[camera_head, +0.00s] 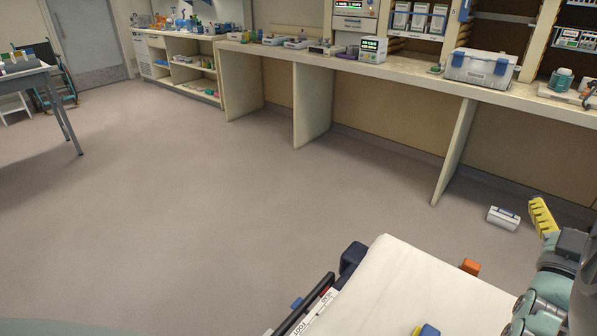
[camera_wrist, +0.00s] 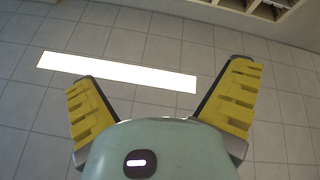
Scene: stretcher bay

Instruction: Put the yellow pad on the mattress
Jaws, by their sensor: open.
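The white mattress (camera_head: 415,288) fills the lower middle of the head view, cut off by the bottom edge. A small yellow and blue item (camera_head: 428,330) shows at that bottom edge, over the mattress. It is mostly cut off, and I cannot tell whether it is the yellow pad. No other pad shows clearly. My gripper (camera_wrist: 164,75) is open in the wrist view, its two yellow-lined fingers wide apart with nothing between them. In the head view a yellow finger of it points up at the right, beyond the mattress's right side and apart from it.
A long counter (camera_head: 380,72) with devices and a grey case (camera_head: 480,68) runs along the back. A small white box (camera_head: 503,218) lies on the floor at right. An orange block (camera_head: 469,267) is by the mattress's right edge. The floor (camera_head: 190,190) at left is clear.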

